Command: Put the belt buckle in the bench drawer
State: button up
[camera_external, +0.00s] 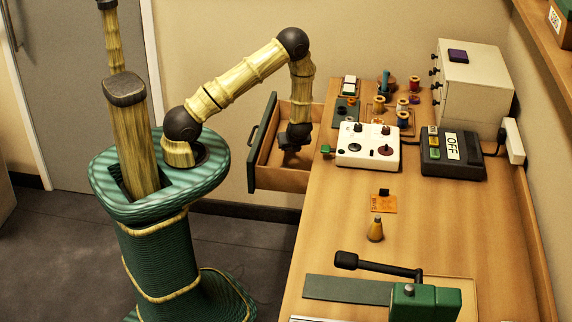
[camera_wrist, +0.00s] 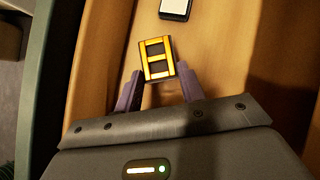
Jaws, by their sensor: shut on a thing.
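The bench drawer (camera_external: 262,150) is pulled open at the left side of the bench; its dark green front shows along the left of the wrist view (camera_wrist: 46,60). My gripper (camera_external: 290,158) points down within the drawer opening. In the wrist view my gripper (camera_wrist: 160,74) is shut on the belt buckle (camera_wrist: 158,60), a gold rectangular frame with a middle bar and dark openings. The buckle sits between the fingertips, with wood behind it. I cannot tell whether it touches the drawer floor. In the external view the buckle is not distinguishable.
A dark item with a pale face (camera_wrist: 175,9) lies beyond the buckle. On the bench (camera_external: 330,240) stand a white control box (camera_external: 368,155), a black box marked OFF (camera_external: 440,160), thread spools (camera_external: 402,106) and a small drawer cabinet (camera_external: 475,85). A green clamp (camera_external: 425,303) is at the front.

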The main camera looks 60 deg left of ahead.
aim_at(289, 157)
jog(key=shift+f, duration=2.05)
jog(key=shift+f, duration=0.2)
jog(key=o, duration=1)
jog(key=shift+r, duration=0.1)
jog(key=shift+c, duration=0.2)
jog(key=shift+r, duration=0.15)
jog(key=v, duration=0.4)
jog(key=shift+d+r, duration=0.2)
notch_tip(289, 157, up, 7)
jog(key=shift+r, duration=0.2)
